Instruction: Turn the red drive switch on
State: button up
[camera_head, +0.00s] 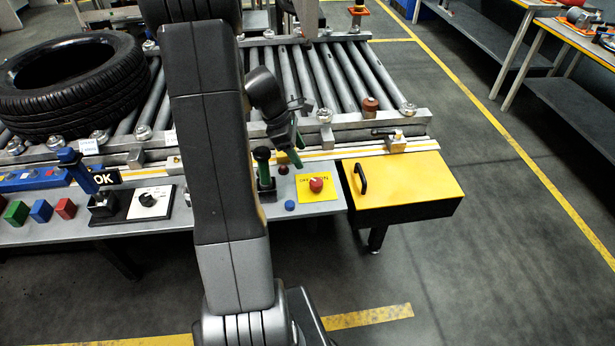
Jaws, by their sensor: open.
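A red round knob (316,185) sits on a yellow plate (318,195) near the right end of the grey bench. My gripper (298,125) is open, above and behind the yellow plate, in front of the conveyor rollers. It appears empty and apart from the red knob.
A black tyre (75,85) lies on the roller conveyor (340,75) at left. A yellow drawer box (405,186) is at right.

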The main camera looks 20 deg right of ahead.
aim_at(315, 181)
jog(key=x, duration=1.1)
jog(key=shift+s+d+f, duration=0.1)
jog(key=shift+d+f, duration=0.05)
jog(key=shift+f, duration=0.2)
jog(key=c, duration=1)
